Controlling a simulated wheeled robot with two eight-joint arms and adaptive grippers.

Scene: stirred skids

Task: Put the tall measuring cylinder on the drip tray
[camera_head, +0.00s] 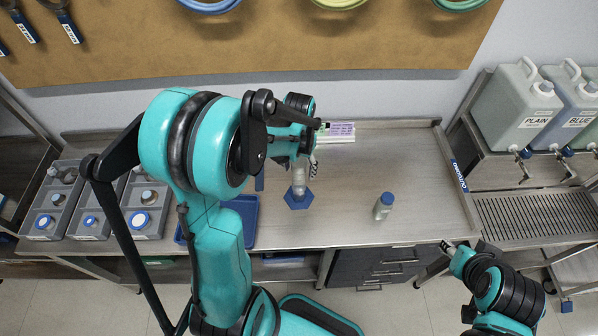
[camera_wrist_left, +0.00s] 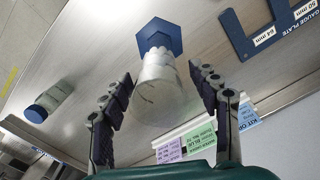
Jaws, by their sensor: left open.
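The tall measuring cylinder (camera_head: 299,180), clear with a blue hexagonal base (camera_head: 298,201), stands upright on the bench. My left gripper (camera_head: 305,167) is above it, partly hidden by my arm in the head view. In the left wrist view, the cylinder (camera_wrist_left: 158,92) lies between the two spread fingers of my left gripper (camera_wrist_left: 161,78), with gaps visible beside it. The drip tray (camera_head: 535,215) is the slotted metal grate at the right, below the jugs' taps; it looks empty. My right gripper (camera_head: 449,248) is by the bench's front right corner, too small to read.
A blue-capped bottle (camera_head: 383,207) stands right of the cylinder. A blue tray (camera_head: 247,207) lies to the left, partly behind my arm. Grey bins (camera_head: 148,205) stand farther left. Jugs (camera_head: 520,105) stand above the grate. A blue gauge plate (camera_wrist_left: 268,30) shows in the wrist view.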

